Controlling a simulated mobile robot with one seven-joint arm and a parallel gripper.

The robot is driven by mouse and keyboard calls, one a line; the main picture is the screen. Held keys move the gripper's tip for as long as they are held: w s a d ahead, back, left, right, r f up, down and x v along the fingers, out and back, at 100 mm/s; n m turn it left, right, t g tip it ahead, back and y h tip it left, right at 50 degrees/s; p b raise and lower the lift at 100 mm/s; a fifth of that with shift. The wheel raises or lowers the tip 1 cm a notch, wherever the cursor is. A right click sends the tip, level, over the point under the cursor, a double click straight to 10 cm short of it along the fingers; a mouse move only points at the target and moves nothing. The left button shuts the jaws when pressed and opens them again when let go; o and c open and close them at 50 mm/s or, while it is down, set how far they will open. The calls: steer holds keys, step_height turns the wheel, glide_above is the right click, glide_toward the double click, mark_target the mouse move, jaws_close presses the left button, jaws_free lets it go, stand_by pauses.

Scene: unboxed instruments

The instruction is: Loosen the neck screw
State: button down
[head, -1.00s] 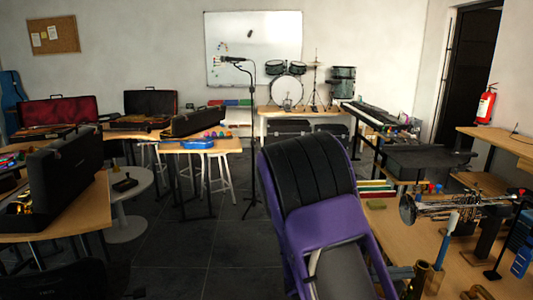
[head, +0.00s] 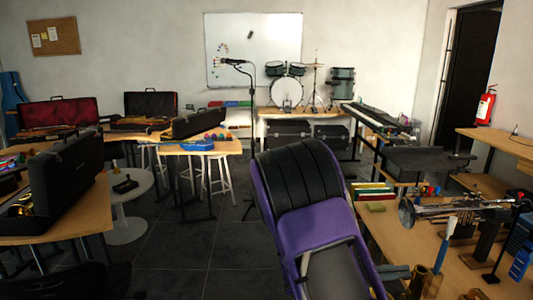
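I cannot make out a neck screw in the head view. Part of a brass-coloured piece (head: 417,281) shows at the bottom edge on the right-hand table, cut off by the frame; I cannot tell what instrument it belongs to. A large purple and black link of my arm fills the lower middle and hides part of the floor and the table's left edge.
The wooden table (head: 388,224) at right holds a trumpet (head: 440,211) on a stand, a blue bottle (head: 521,262) and several coloured books (head: 371,190). Open cases, including a black one (head: 68,175), stand on tables at left. A microphone stand (head: 253,130) rises mid-room. Dark floor (head: 180,245) is clear left of my arm.

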steer(key=shift+w, duration=0.25)
stand_by(0.4)
steer(key=a, duration=0.6)
steer(key=shift+s+r, duration=0.2)
steer(key=shift+r, duration=0.15)
steer(key=s+d+f+m+b, duration=0.2)
steer(key=d+m+b, duration=0.4)
steer(key=b, duration=0.2)
stand_by(0.9)
